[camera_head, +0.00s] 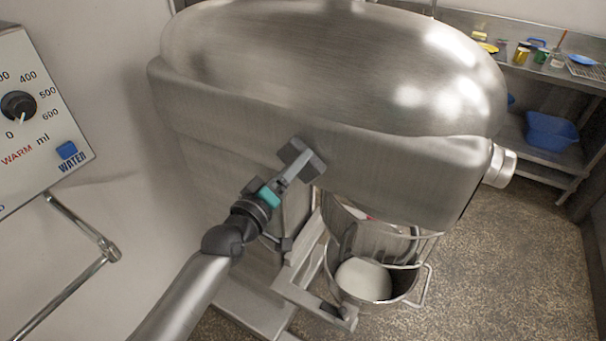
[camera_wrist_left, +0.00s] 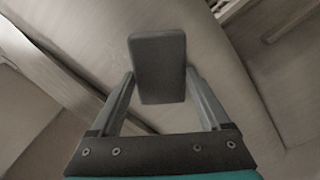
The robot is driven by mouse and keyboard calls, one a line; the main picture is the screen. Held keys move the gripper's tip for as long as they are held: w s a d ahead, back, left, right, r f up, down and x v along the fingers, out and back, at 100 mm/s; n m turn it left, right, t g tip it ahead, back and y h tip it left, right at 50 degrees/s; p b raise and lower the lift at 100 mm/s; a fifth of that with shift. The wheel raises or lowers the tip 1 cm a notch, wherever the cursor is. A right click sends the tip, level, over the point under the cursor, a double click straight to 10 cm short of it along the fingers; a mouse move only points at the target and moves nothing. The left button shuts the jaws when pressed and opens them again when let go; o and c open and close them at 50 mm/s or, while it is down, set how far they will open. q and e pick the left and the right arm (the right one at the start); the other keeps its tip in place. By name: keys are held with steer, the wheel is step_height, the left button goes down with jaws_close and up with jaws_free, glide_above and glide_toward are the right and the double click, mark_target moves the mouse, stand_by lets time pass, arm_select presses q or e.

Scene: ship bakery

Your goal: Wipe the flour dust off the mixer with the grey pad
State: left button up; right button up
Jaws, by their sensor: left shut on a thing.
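The large steel mixer (camera_head: 330,70) fills the middle of the head view. My left gripper (camera_head: 294,168) is at the lower side of its head, shut on the grey pad (camera_head: 312,168). In the left wrist view the grey pad (camera_wrist_left: 158,65) sits between the two fingers, with the mixer's metal surface behind it. The pad is at or very close to the mixer's side; I cannot tell whether it touches. No flour dust stands out clearly on the steel. My right gripper is not in view.
The mixing bowl (camera_head: 372,280) with white contents stands below the mixer head. A water dispenser panel (camera_head: 40,110) and a pipe (camera_head: 80,222) are at the left. A steel shelf with a blue basin (camera_head: 551,131) stands at the back right. The floor at the right is clear.

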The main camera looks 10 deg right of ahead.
mark_target(285, 149)
arm_select(q)
steer(key=shift+w+a+b, duration=0.55)
steer(key=shift+a+b, duration=0.1)
steer(key=shift+a, duration=0.1)
steer(key=shift+w+a+b, duration=0.55)
steer(key=shift+a+b, duration=0.05)
steer(key=shift+a, duration=0.25)
steer(key=shift+w+r+p, duration=0.1)
steer(key=shift+r+p, duration=1)
steer(key=shift+r, duration=0.25)
steer(key=shift+s+d+p, duration=0.4)
steer(key=shift+d+p, duration=0.15)
steer(key=shift+d, duration=0.1)
steer(key=shift+s+d+p, duration=0.55)
steer(key=shift+d, duration=0.15)
steer(key=shift+s+d+f, duration=0.15)
steer(key=shift+s+d, duration=0.15)
steer(key=shift+d, duration=0.1)
